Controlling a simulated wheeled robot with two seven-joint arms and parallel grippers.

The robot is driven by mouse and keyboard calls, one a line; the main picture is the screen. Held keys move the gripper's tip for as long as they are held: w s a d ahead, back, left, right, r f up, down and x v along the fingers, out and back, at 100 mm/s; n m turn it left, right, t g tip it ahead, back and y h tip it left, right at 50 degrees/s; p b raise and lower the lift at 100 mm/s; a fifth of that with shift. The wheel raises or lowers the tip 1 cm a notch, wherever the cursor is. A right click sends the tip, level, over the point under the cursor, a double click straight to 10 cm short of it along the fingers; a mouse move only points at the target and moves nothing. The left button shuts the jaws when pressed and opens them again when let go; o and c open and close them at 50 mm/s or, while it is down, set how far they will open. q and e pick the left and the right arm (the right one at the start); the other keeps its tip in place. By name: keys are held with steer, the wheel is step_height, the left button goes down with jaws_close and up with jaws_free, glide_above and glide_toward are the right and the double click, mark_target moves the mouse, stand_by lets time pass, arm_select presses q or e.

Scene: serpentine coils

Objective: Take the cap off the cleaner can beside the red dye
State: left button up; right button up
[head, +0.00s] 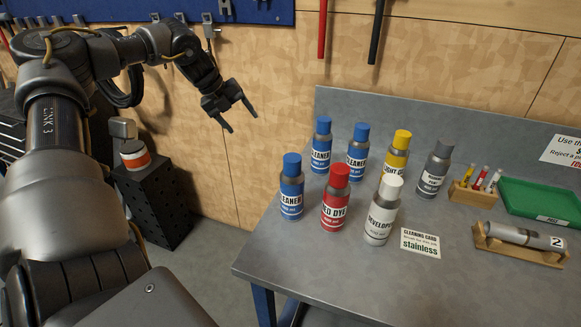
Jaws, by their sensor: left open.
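A blue-capped cleaner can (291,197) stands upright on the grey bench, just left of the red dye can (335,210); its blue cap (292,164) is on. Two more blue-capped cleaner cans, one at the back left (320,155) and one to its right (356,160), stand behind them. My left gripper (243,123) is open and empty, in the air left of the cans and apart from all of them. My right gripper is not in view.
A white-capped developer can (380,220), a yellow-capped can (396,162) and a grey can (434,175) stand close by. A cleaning card (420,242), a cylinder holder (520,257) and a green tray (540,201) lie to the right. The bench's front-left area is clear.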

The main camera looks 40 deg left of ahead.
arm_select(q)
steer(key=d+r+m+g, duration=0.3)
steer(key=d+r+m, duration=0.15)
steer(key=d, duration=0.75)
step_height(320, 180, up, 2)
steer(key=m+g+y, duration=0.2)
steer(key=y, duration=0.1)
glide_above(292, 157)
steer(key=shift+s+b, duration=0.1)
steer(key=shift+b, duration=0.35)
step_height(292, 157, down, 6)
steer(key=shift+r+b, duration=0.15)
steer(key=shift+b, duration=0.15)
steer(key=shift+f, duration=0.25)
step_height(292, 157, down, 4)
steer(key=shift+r+p, duration=0.2)
steer(key=shift+p, duration=0.85)
steer(key=shift+f, duration=0.55)
